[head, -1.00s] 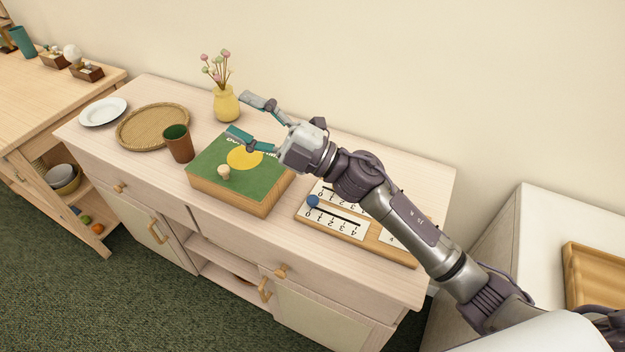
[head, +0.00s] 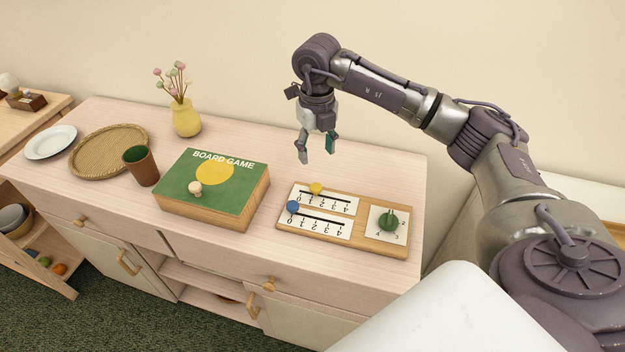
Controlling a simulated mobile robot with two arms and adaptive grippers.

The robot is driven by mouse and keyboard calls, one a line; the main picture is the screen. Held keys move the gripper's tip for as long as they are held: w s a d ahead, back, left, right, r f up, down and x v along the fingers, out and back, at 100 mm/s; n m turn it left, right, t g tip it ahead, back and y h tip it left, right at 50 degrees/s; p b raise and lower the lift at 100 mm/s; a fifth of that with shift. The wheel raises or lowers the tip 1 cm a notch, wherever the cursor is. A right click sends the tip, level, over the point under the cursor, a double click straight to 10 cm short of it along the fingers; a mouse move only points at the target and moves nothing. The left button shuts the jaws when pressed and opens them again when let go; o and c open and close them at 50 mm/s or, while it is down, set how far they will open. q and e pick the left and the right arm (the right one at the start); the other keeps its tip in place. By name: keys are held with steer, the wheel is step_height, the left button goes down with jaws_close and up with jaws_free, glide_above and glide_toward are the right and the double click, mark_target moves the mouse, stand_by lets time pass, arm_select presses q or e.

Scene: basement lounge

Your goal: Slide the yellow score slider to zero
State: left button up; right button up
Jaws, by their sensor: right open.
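The yellow score slider (head: 316,188) is a small round knob on the rear track of the wooden scoreboard (head: 368,240). It sits a short way right of the track's left end, where the zero is, near the 1. My right gripper (head: 317,157) points down with its fingers apart and empty. It hangs above and behind the yellow slider, not touching it. The blue slider (head: 292,207) is at the left end of the front track. My left gripper is not in view.
A green dial (head: 388,222) is on the scoreboard's right part. The board game box (head: 231,205) with a pale wooden piece on it lies to the left. A brown cup, woven tray, plate and yellow vase (head: 187,119) stand farther left. The cabinet top behind the scoreboard is clear.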

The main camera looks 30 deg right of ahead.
mark_target(316, 186)
step_height(316, 186, down, 11)
steer(key=shift+r+p, duration=0.1)
steer(key=shift+p, duration=0.7)
jaws_close()
